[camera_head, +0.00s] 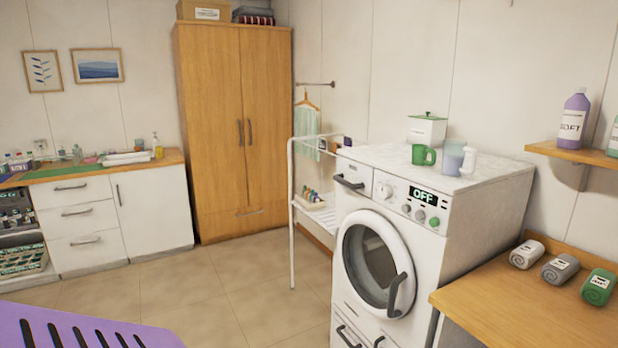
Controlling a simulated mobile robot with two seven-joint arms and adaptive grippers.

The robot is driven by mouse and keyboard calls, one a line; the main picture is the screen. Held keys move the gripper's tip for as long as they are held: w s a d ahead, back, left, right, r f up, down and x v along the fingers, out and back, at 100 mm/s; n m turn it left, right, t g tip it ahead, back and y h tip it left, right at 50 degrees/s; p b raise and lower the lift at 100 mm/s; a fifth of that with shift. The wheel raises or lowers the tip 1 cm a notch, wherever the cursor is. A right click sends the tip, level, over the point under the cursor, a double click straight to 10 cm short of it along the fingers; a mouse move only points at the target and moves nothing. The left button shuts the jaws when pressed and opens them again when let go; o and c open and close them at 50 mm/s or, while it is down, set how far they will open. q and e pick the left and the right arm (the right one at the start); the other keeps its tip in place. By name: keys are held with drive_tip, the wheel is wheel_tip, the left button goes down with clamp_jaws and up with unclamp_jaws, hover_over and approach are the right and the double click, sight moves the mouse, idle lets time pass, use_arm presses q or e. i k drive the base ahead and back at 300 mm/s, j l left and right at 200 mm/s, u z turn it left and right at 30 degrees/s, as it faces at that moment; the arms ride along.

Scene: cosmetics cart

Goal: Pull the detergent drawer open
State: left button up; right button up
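The white washing machine (445,235) stands right of centre in the head view, turned to face the left front. Its detergent drawer (356,172) is at the top left of the front panel, with a dark bar handle (349,182). The drawer looks shut, its front about flush with the panel. A dial, several buttons and a display reading OFF (424,197) are to its right. The round door (376,262) below is shut. Neither of my grippers is in view.
A green mug (423,155), a clear measuring cup (457,160) and a white canister (427,129) stand on the machine top. A white rack (292,215) stands close at its left. A wooden table (530,302) is at the right, a purple basket (80,328) at the lower left. Floor ahead is clear.

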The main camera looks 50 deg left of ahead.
sight(357, 176)
drive_tip(key=u, duration=1.3)
